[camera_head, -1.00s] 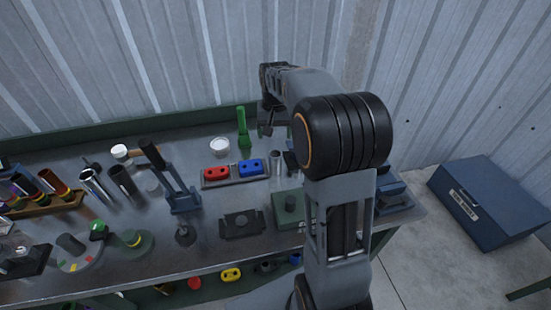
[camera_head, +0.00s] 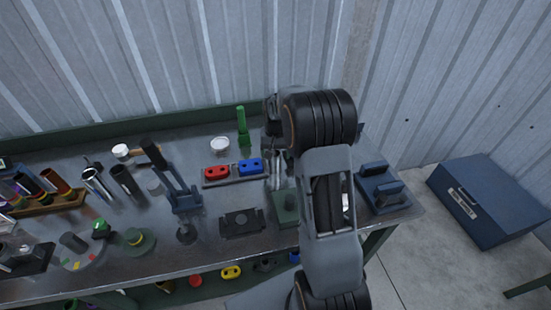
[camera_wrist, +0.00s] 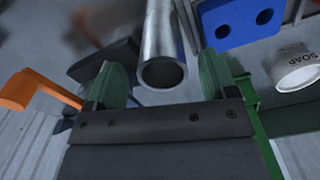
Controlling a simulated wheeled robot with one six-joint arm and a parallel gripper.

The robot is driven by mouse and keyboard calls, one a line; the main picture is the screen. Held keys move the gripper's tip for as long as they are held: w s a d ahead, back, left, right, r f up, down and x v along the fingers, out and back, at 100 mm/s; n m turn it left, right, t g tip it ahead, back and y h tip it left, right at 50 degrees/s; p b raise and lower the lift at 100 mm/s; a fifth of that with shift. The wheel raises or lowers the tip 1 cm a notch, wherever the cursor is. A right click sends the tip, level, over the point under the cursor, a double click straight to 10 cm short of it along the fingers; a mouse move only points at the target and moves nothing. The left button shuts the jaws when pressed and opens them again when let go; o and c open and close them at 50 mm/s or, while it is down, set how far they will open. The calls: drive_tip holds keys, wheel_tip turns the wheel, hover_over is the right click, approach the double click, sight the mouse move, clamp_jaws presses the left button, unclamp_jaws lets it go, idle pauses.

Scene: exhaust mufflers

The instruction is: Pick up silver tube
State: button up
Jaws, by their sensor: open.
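A silver tube (camera_wrist: 160,42) shows in the wrist view with its round, hollow end towards the camera. It lies between the two green fingers of my open gripper (camera_wrist: 161,66), with a visible gap on each side. In the head view my gripper (camera_head: 275,168) is at the back right of the bench, just right of the blue block. My arm and gripper partly hide the tube there, and I cannot clearly separate it from the fingers.
A blue block (camera_head: 251,165) and a red block (camera_head: 216,172) sit on a holder beside my gripper. A green bottle-like item (camera_head: 243,128) and a white soap dish (camera_head: 220,145) stand behind. A blue clamp-like fixture (camera_head: 384,190) is at the right. Other tubes stand at the left.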

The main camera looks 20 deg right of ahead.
drive_tip(key=shift+w+f, duration=0.15)
drive_tip(key=shift+f, duration=1.6)
drive_tip(key=c, duration=0.9)
